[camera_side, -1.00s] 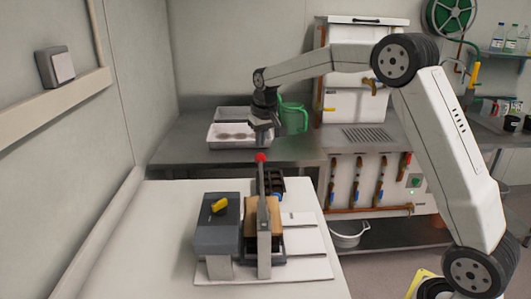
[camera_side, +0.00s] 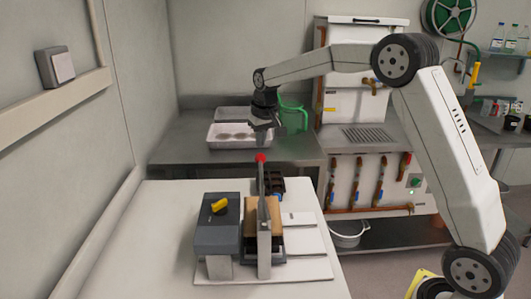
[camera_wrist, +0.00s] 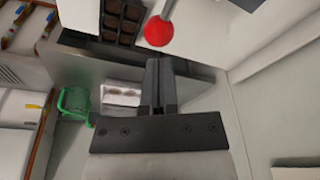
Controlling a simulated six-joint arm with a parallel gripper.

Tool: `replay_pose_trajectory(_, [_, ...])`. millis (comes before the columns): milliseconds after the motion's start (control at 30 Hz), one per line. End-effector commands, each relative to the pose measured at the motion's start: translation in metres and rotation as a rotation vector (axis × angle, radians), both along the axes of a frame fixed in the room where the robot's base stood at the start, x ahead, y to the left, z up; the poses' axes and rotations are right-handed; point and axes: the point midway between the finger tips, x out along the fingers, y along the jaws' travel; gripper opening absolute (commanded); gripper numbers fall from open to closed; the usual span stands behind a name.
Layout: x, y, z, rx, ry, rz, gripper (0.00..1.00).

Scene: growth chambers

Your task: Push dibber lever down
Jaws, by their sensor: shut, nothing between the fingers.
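The dibber lever (camera_side: 262,200) stands upright on the press, with a red ball knob (camera_side: 260,158) at its top. In the wrist view the red knob (camera_wrist: 158,32) shows just beyond my fingertips, apart from them. My gripper (camera_side: 265,142) is shut and empty, just above the knob in the side view. Its fingers also show together in the wrist view (camera_wrist: 162,62).
The press stands on a white table (camera_side: 130,240). A dark cell tray (camera_wrist: 105,20) lies behind the lever. A metal bench (camera_side: 180,150) behind holds white trays (camera_side: 225,142) and a green can (camera_side: 294,117). A wall is at left. The table's left side is clear.

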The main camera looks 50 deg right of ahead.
Motion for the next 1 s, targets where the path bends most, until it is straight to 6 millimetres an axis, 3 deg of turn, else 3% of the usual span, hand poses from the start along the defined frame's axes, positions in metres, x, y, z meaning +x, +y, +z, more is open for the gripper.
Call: replay_pose_trajectory(1000, [0.000,0.000,-0.015,0.001,0.002,0.000,0.00])
